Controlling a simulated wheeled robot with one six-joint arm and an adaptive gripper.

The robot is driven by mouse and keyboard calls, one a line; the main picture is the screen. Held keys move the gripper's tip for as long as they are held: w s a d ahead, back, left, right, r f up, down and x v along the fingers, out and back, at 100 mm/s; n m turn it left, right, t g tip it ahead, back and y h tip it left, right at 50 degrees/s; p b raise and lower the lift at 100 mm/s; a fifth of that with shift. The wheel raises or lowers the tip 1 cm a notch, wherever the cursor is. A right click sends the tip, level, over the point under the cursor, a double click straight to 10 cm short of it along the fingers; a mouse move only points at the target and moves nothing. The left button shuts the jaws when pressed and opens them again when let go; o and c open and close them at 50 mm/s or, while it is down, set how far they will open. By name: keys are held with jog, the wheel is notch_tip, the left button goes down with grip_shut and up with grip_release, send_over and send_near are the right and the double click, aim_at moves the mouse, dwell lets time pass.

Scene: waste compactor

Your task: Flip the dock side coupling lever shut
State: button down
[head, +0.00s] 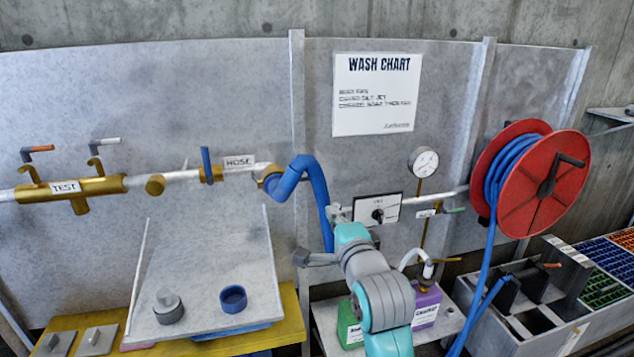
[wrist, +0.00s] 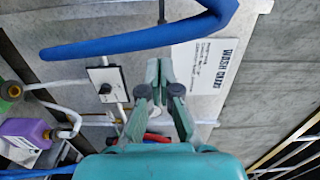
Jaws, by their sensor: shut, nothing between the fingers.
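A brass coupling (head: 100,185) labelled TEST sits on the wall pipe at the left in the head view. It carries two levers, one orange-tipped (head: 40,149) and one pale-tipped (head: 105,141); both stand up off the brass body. I cannot tell which lever is the dock side one. My gripper (wrist: 159,66) shows in the wrist view with its fingers together and empty, in front of the wall. In the head view my arm covers most of it, to the right of the blue hose and well right of the levers. The levers are not in the wrist view.
The blue hose (head: 319,190) hangs from the HOSE outlet between my arm and the coupling. A blue valve handle (head: 206,165) stands upright beside it. A dial box (head: 385,210), red reel (head: 560,185) and purple jug (head: 428,304) are at the right. A sloped panel (head: 205,270) lies below the pipe.

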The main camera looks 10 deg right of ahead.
aim_at(314, 179)
jog(key=shift+w+r, duration=0.1)
jog(key=shift+r, duration=0.1)
jog(key=w, duration=1.4)
